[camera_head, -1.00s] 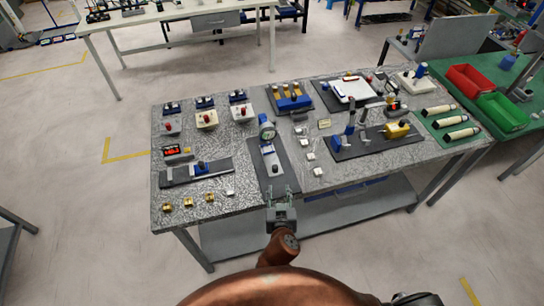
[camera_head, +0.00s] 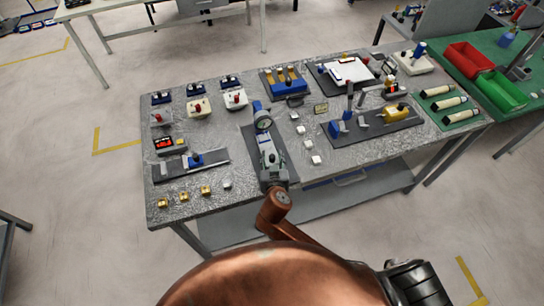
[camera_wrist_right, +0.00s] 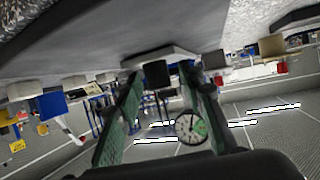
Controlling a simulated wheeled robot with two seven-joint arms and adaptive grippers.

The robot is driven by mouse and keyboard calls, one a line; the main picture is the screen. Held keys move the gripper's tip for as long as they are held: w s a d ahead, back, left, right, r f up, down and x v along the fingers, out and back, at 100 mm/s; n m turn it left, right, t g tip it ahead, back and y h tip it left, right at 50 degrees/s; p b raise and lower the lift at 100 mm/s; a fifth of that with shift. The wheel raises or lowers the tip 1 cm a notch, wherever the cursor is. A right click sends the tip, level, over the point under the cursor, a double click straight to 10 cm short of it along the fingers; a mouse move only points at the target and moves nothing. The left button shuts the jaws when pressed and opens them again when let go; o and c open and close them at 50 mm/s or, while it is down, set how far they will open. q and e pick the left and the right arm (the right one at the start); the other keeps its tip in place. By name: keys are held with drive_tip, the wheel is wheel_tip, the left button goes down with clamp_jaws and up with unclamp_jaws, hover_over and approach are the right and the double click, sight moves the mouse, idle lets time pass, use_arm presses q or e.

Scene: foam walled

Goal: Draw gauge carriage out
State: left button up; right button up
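The gauge carriage (camera_head: 268,142) is a pale block with a dark knob on a long dark grey base plate (camera_head: 250,132) near the front of the table. A blue-topped stand with a round dial gauge (camera_head: 263,123) is at the far end. My right gripper (camera_head: 271,160) is over the carriage at the near end. In the right wrist view, the green-padded fingers of my right gripper (camera_wrist_right: 160,74) stand apart on either side of the black knob (camera_wrist_right: 156,76), with a visible gap. The dial (camera_wrist_right: 189,128) shows beyond them. My left gripper is not in view.
Left of the plate is another dark rail with a blue slider (camera_head: 196,160); several brass blocks (camera_head: 206,190) lie at the front edge. Small white blocks (camera_head: 308,145) stand close on the right. A fixture with a yellow part (camera_head: 396,112) is farther right.

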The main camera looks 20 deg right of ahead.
drive_tip(key=shift+c, duration=0.3)
drive_tip(key=c, duration=0.6)
clamp_jaws()
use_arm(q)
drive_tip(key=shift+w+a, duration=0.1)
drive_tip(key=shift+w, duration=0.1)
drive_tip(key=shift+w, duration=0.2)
